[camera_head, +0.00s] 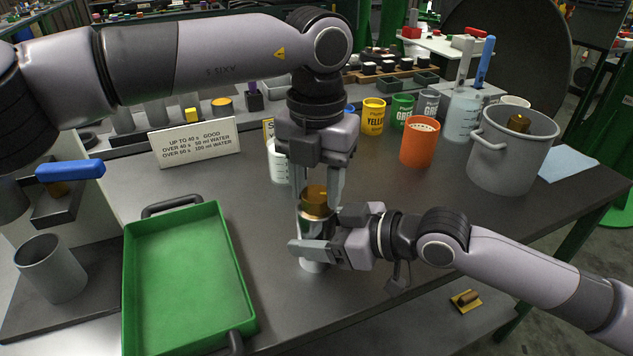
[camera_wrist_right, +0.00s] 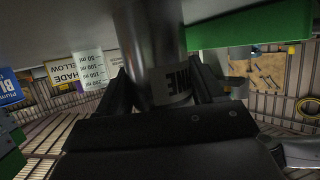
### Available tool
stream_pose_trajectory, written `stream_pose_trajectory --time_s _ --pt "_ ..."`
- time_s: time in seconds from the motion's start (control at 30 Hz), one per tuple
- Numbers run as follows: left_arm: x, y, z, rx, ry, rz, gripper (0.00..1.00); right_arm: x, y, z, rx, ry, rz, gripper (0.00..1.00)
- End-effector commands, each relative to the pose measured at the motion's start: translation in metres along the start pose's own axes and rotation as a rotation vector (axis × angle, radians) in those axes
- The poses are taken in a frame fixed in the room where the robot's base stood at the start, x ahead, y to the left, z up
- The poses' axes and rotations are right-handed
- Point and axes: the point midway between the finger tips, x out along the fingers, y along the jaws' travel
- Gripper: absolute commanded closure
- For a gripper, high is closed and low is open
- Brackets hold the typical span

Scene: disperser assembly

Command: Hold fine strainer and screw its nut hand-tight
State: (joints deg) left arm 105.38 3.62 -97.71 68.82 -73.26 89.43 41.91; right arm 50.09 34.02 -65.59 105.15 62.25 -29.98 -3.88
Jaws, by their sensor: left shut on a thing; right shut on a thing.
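The fine strainer (camera_head: 313,266) is a grey metal cylinder standing upright near the middle of the table. In the right wrist view the strainer (camera_wrist_right: 148,50) fills the gap between the fingers, with part of its label showing. My right gripper (camera_head: 318,238) comes in from the right and is shut around its body. The brass nut (camera_head: 315,201) sits at the top of the strainer. My left gripper (camera_head: 319,192) points down from above and is shut on the nut, one finger on each side. The thread under the nut is hidden.
A green tray (camera_head: 132,290) lies at left, with a grey cup (camera_head: 50,268) beyond it. A white sign (camera_head: 194,143), an orange perforated cup (camera_head: 419,142) and a large grey pot (camera_head: 511,155) stand behind.

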Motion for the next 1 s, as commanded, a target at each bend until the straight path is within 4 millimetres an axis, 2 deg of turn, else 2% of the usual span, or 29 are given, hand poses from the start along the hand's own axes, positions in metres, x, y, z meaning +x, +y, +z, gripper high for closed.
stream_pose_trajectory --time_s 0.3,0.83,0.87,0.9,0.93,1.0 --pt "-0.0014 0.0004 0.0 0.117 -0.001 0.0 0.86 -0.0003 0.001 0.0007 0.002 -0.002 0.002 0.84" --pt "-0.0015 0.0006 0.0 0.138 -0.001 0.002 0.86 -0.0004 0.0011 0.0009 0.002 -0.003 0.002 0.84" --pt "-0.0015 0.0006 0.0 0.138 -0.001 0.002 0.49 -0.0004 0.0012 0.0009 0.002 -0.003 0.002 0.84" --pt "-0.0015 0.0007 0.0 0.138 -0.001 0.002 0.36 -0.0004 0.0012 0.001 0.002 -0.003 0.002 0.84" --pt "-0.0014 0.0006 0.0 0.138 -0.001 0.002 0.3 -0.0004 0.0012 0.001 0.002 -0.003 0.002 0.84" --pt "-0.0011 0.0001 -0.0001 0.138 -0.001 0.002 0.3 -0.0003 0.0011 0.0009 0.002 -0.003 0.002 0.84"
